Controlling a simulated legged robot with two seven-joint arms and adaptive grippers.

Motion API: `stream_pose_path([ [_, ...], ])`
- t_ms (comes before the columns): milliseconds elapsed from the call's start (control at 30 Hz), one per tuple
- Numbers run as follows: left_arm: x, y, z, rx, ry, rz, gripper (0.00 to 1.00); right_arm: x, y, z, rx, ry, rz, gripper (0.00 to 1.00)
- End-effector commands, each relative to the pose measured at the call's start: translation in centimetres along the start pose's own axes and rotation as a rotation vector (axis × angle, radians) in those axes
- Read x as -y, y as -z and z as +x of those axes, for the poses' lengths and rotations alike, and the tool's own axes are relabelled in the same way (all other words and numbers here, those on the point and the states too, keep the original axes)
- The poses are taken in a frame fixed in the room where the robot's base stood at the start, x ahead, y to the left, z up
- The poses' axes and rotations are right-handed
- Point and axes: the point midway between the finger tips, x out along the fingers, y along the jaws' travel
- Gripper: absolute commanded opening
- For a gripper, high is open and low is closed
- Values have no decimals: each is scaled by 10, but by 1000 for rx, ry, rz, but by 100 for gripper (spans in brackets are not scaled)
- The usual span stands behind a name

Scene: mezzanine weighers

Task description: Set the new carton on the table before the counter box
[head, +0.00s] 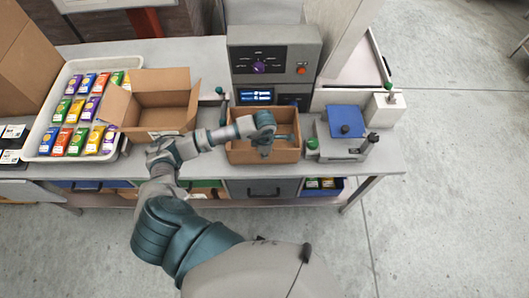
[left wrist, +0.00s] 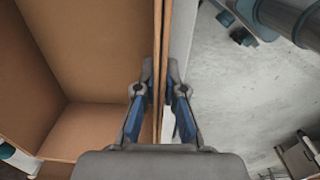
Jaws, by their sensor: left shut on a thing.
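An open brown carton (head: 240,153) without raised flaps is at the table's front edge, right before the grey counter box (head: 272,55) with its purple knob and lit display. My left gripper (head: 265,150) reaches over this carton from the left. In the left wrist view, my left gripper (left wrist: 160,95) is shut on one upright wall of the carton (left wrist: 85,125), one finger inside and one outside. The inside of the carton that shows there is empty. I cannot tell whether its base touches the table. My right gripper is not in view.
An open carton with flaps (head: 160,108) stands left of it on the table (head: 380,160). Beyond is a white tray (head: 42,157) of colourful packets. A blue-topped device (head: 346,122) stands close on the right. A drawer and bins are below.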

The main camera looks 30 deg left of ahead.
Motion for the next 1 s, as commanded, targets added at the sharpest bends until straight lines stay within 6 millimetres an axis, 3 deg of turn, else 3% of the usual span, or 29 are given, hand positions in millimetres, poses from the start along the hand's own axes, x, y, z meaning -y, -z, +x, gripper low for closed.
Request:
stream_pose_path([
  [133,1,0,5,1,-3,2,0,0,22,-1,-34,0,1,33],
  [367,1,-1,9,0,-2,1,0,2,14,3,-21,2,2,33],
  [400,1,0,8,0,-1,1,18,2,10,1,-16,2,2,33],
  [467,1,0,7,0,-1,1,34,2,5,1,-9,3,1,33],
  [833,0,0,3,1,-2,1,34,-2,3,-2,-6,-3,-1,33],
  [1000,-1,0,-23,3,-7,2,34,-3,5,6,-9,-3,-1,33],
])
